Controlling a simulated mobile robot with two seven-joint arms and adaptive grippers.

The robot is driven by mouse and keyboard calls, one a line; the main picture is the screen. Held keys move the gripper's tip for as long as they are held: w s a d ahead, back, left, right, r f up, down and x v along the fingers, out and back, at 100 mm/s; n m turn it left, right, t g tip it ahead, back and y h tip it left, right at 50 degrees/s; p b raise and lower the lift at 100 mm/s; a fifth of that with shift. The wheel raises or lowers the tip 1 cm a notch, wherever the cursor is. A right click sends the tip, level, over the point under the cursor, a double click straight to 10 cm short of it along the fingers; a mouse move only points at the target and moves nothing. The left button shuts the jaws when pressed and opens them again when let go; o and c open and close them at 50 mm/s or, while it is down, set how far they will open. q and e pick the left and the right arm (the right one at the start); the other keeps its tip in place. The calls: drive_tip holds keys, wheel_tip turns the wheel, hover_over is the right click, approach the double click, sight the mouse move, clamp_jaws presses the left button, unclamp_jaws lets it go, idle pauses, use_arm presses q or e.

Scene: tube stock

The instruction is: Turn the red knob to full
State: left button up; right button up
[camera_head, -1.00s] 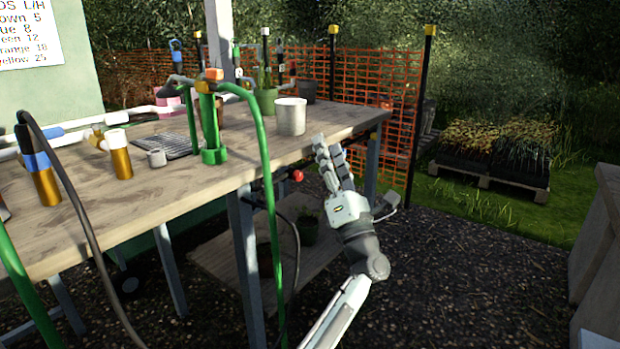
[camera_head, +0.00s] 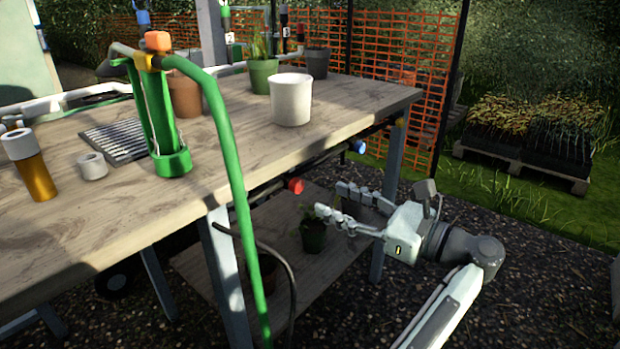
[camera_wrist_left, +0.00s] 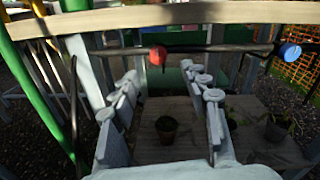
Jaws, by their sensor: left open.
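The red knob (camera_head: 296,186) sits under the front edge of the bench, on a dark pipe. In the left wrist view the red knob (camera_wrist_left: 158,55) is ahead of the fingers, a little above their tips and between their lines. My left gripper (camera_head: 326,200) is open and empty, to the right of the knob and apart from it, its fingers pointing at it. In the left wrist view both fingers of my left gripper (camera_wrist_left: 165,82) show spread apart. My right gripper is not in view.
A blue knob (camera_head: 358,147) is on the same pipe farther right; it also shows in the left wrist view (camera_wrist_left: 290,51). The bench top (camera_head: 330,130) overhangs the knob. A green hose (camera_head: 236,190) hangs left of it. Potted plants (camera_head: 313,235) stand on the lower shelf.

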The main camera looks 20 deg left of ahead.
sight(300, 187)
use_arm(q)
drive_tip(key=x, duration=0.6)
drive_tip(key=shift+s+a+r+p, duration=0.1)
drive_tip(key=shift+s+p, duration=0.1)
drive_tip(key=shift+p, duration=0.2)
drive_tip(key=shift+w+a, duration=0.2)
drive_tip(key=shift+a, duration=0.4)
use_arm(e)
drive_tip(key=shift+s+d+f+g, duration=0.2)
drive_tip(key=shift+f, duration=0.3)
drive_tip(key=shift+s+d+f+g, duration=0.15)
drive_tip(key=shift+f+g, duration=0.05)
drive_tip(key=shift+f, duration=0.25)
use_arm(q)
clamp_jaws()
